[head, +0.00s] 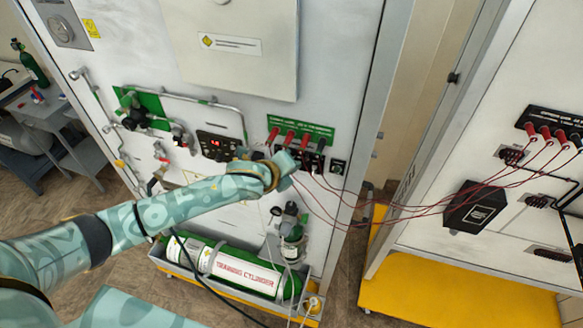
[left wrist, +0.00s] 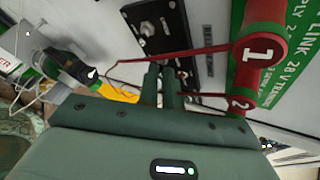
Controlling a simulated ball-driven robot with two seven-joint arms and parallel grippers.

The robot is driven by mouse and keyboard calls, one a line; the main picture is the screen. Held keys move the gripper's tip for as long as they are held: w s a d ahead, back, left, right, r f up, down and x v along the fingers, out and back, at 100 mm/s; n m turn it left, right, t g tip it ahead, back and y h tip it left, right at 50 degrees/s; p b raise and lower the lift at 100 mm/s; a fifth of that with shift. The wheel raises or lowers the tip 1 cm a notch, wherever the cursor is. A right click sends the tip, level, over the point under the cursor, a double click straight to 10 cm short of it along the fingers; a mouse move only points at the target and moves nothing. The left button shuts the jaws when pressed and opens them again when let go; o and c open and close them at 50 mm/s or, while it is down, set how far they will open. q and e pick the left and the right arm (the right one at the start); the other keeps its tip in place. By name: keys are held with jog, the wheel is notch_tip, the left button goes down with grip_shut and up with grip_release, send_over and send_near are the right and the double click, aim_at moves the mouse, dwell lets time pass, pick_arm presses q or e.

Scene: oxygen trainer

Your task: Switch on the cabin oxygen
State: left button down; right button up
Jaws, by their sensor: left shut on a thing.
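The oxygen trainer panel (head: 350,70) is a white upright board. My left gripper (head: 290,165) reaches across it to a black switch plate (head: 318,158) under a green 28 V label (head: 300,125). In the left wrist view, my left gripper's fingers (left wrist: 163,84) are close together at the black plate (left wrist: 160,35), which carries small metal parts. They are shut on a small part there, which the fingers mostly hide. Red plugs marked 1 (left wrist: 257,50) and 2 (left wrist: 240,100) stand right beside the fingers. My right gripper is not in view.
Thin red leads (head: 400,208) run from the red plugs to a second panel (head: 480,100) at the right. A red-lit display (head: 215,143) and pipework with valves (head: 135,115) are left of the gripper. A green training cylinder (head: 240,272) lies in a tray below.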

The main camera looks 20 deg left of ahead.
pick_arm(q)
jog(key=c, duration=1.6)
grip_release()
jog(key=b+v, duration=0.1)
jog(key=v, duration=1.5)
